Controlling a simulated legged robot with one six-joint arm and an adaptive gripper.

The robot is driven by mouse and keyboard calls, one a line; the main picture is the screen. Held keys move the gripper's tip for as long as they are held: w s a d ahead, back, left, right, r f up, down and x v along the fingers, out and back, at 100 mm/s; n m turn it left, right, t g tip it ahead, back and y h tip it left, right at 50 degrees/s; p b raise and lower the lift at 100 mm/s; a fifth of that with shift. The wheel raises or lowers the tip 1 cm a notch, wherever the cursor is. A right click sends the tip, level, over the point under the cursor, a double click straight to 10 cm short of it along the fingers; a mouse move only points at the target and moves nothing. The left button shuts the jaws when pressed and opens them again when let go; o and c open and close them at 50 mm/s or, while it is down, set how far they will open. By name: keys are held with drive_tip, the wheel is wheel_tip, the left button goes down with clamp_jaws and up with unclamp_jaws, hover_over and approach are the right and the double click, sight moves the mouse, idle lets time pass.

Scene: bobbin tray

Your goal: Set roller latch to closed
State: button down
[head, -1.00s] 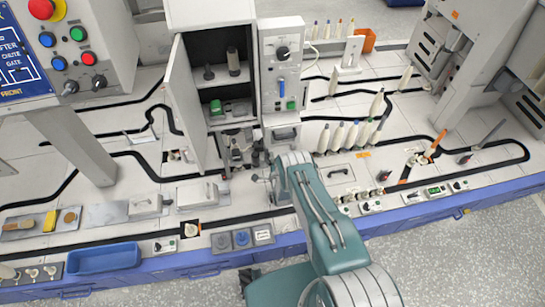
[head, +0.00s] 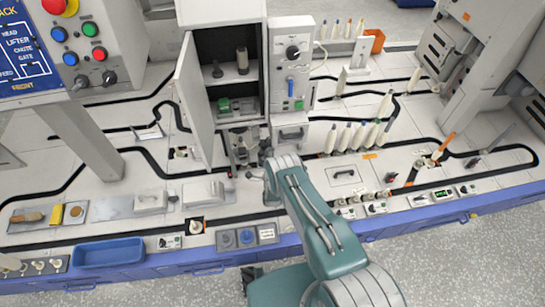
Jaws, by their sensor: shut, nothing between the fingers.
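My teal arm reaches from the bottom toward the middle of the bench. My gripper (head: 252,174) is small and partly hidden by the wrist; it is shut and empty, just in front of the foot of the open cabinet. The roller latch cannot be told apart for sure at this size. Dark small fittings (head: 241,151) sit under the cabinet, close behind my gripper; I cannot tell their setting. The tall grey cabinet (head: 220,14) has its door (head: 195,100) swung open to the left.
A control box (head: 293,75) with a knob and blue lever adjoins the cabinet. Several white bobbins (head: 349,136) stand to the right. A blue tray (head: 108,253) lies front left. A panel (head: 75,45) with buttons stands back left. Grey plates (head: 246,238) line the front edge.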

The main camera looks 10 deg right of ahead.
drive_tip(key=shift+w+a, duration=0.25)
drive_tip(key=shift+a, duration=0.3)
drive_tip(key=shift+w+a, duration=0.25)
drive_tip(key=shift+a, duration=0.25)
drive_tip(key=shift+w+a, duration=0.55)
drive_tip(key=shift+w, duration=0.35)
drive_tip(key=shift+w+a+r, duration=0.1)
drive_tip(key=shift+w+a, duration=0.05)
drive_tip(key=shift+w, duration=0.05)
drive_tip(key=shift+s, duration=0.1)
